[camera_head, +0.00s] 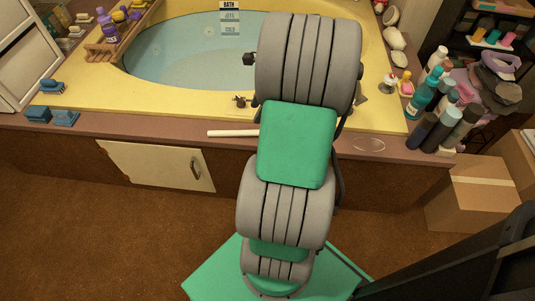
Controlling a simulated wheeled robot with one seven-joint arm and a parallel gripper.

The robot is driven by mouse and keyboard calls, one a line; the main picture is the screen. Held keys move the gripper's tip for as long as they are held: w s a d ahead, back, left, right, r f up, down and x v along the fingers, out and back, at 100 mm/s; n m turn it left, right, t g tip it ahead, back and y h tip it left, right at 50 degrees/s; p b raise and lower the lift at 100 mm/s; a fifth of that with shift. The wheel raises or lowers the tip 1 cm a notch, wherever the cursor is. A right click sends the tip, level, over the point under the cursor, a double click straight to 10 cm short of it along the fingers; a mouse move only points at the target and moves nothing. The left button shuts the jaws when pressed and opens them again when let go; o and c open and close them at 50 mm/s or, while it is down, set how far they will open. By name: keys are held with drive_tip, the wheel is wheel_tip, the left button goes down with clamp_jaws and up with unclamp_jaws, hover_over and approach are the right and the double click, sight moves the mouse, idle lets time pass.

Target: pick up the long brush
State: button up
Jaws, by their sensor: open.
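A pale, straight rod (232,133), which looks like the handle of the long brush, lies on the brown ledge in front of the yellow tub. Its left end is in plain view. Its right part runs behind my grey and green arm, so the brush head cannot be made out. My arm reaches up the middle of the picture over the ledge and the tub's front rim. My gripper is hidden behind the arm, so its distance from the rod cannot be seen.
The yellow tub (180,92) holds water. Several bottles (425,95) crowd the ledge at right, near a clear oval dish (368,144). Blue items (52,115) sit at the ledge's left end. Cardboard boxes (475,195) stand on the floor at right. The ledge left of the rod is clear.

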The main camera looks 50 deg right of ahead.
sight(252, 134)
drive_tip(key=d+f, duration=0.1)
drive_tip(key=s+d+f+m, duration=0.1)
drive_tip(key=f, duration=0.1)
drive_tip(key=f+m+b, duration=0.1)
drive_tip(key=shift+s+d+f, duration=0.15)
drive_tip(key=shift+s+d, duration=0.05)
drive_tip(key=shift+d, duration=0.2)
drive_tip(key=b+x, duration=0.1)
drive_tip(key=x, duration=0.1)
drive_tip(key=b+x, duration=0.4)
drive_tip(key=x, duration=0.1)
drive_tip(key=shift+a, duration=0.35)
drive_tip(key=shift+r, duration=0.25)
drive_tip(key=shift+c, duration=0.3)
clamp_jaws()
drive_tip(key=shift+w, duration=0.1)
